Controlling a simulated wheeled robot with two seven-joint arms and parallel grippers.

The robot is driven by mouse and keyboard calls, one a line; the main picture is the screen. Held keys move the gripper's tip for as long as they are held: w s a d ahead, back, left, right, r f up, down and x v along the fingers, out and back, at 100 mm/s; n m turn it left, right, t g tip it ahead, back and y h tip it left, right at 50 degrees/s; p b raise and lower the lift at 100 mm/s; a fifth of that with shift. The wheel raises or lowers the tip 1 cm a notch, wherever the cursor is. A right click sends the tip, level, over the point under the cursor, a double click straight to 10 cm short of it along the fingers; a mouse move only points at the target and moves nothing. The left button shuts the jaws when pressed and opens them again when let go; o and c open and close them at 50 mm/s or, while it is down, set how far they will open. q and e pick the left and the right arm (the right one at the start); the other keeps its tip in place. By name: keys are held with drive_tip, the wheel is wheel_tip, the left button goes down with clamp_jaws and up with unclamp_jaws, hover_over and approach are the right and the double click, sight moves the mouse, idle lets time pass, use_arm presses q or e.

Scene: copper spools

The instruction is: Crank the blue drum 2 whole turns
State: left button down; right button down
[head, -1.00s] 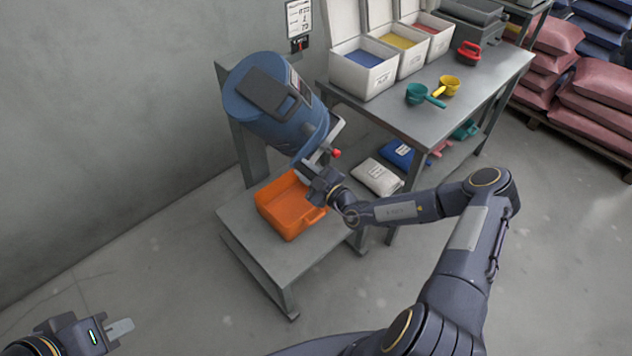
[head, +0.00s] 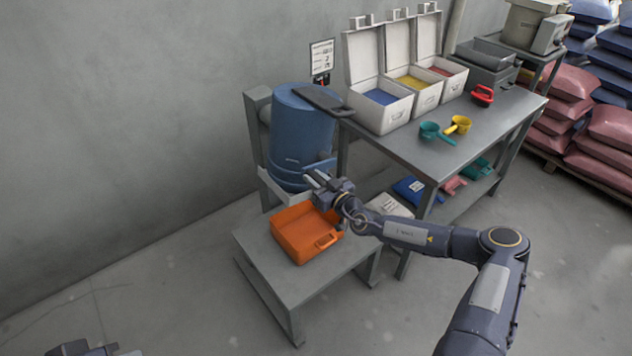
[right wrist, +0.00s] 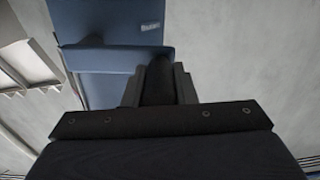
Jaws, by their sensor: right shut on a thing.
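The blue drum (head: 300,135) hangs in a grey stand (head: 257,130) by the wall and is close to upright, with a dark bar (head: 322,100) across its top. My right gripper (head: 313,180) is at the drum's lower right side. In the right wrist view its jaws (right wrist: 158,88) are shut on a dark grip (right wrist: 158,75), with the blue drum (right wrist: 110,55) right behind. I take this grip for the crank handle; the rest of the crank is hidden. My left gripper (head: 85,350) is cut off at the bottom left edge, so its jaws cannot be judged.
An orange tray (head: 300,243) sits on a low grey platform (head: 345,262) below the drum. The workbench (head: 470,135) to the right bears white bins (head: 385,112) and scoops (head: 433,131). The floor in front is clear.

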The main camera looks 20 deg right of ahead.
drive_tip(key=shift+r, duration=0.3)
drive_tip(key=c, duration=1.2)
unclamp_jaws()
drive_tip(key=shift+o, duration=0.2)
drive_tip(key=shift+f, duration=0.1)
drive_tip(key=b+v, duration=0.1)
drive_tip(key=v, duration=0.6)
drive_tip(key=shift+s+d, duration=0.2)
drive_tip(key=shift+s, duration=0.15)
